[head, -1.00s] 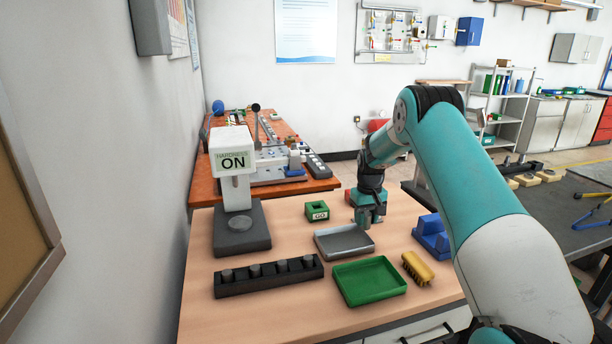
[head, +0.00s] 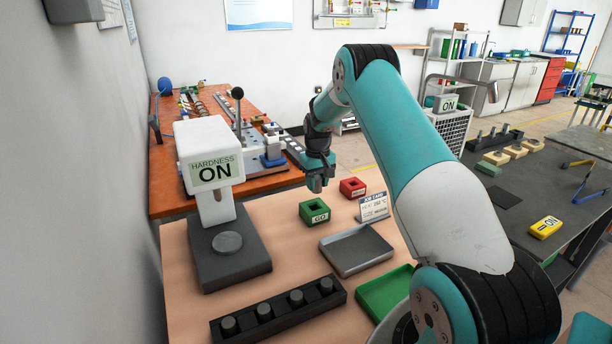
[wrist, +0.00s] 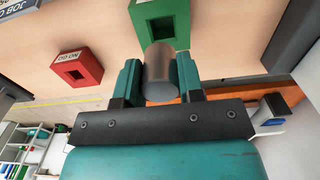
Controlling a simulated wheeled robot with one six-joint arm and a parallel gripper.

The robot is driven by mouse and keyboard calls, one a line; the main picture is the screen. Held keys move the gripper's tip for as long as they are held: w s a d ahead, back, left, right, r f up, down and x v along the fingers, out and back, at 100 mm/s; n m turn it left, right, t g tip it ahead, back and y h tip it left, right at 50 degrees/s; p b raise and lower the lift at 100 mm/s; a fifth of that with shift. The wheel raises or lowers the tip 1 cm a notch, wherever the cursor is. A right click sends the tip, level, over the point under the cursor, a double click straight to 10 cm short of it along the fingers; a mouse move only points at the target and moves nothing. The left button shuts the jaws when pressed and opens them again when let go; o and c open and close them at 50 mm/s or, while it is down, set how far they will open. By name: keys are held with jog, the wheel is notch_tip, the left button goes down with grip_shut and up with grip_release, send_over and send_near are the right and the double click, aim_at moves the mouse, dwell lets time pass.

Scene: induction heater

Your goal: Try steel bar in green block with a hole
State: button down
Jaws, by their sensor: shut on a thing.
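My gripper (head: 316,182) is shut on a grey steel bar, which shows between the fingers in the wrist view (wrist: 160,72) and hangs just below them in the head view (head: 315,185). The green block with a hole (head: 314,212), marked GO, stands on the wooden table. In the head view the bar is above and slightly behind the block, apart from it. In the wrist view the green block (wrist: 172,14) is just past the bar's end, and its dark square hole is partly in view. The bar is clear of the hole.
A red NO GO block (head: 352,187) and a job card (head: 373,206) stand right of the green block. A grey tray (head: 340,262), a green tray (head: 370,300), a dark rack with several pegs (head: 245,332) and the hardness tester (head: 205,275) are nearby.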

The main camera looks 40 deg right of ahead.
jog(key=shift+w, duration=0.4)
jog(key=shift+f+b, duration=1.85)
jog(key=shift+f, duration=1.05)
jog(key=shift+f, duration=0.2)
jog(key=c, duration=0.7)
grip_release()
jog(key=shift+o, duration=0.2)
notch_tip(320, 180, up, 17)
jog(key=b, duration=0.3)
jog(key=shift+r, duration=0.2)
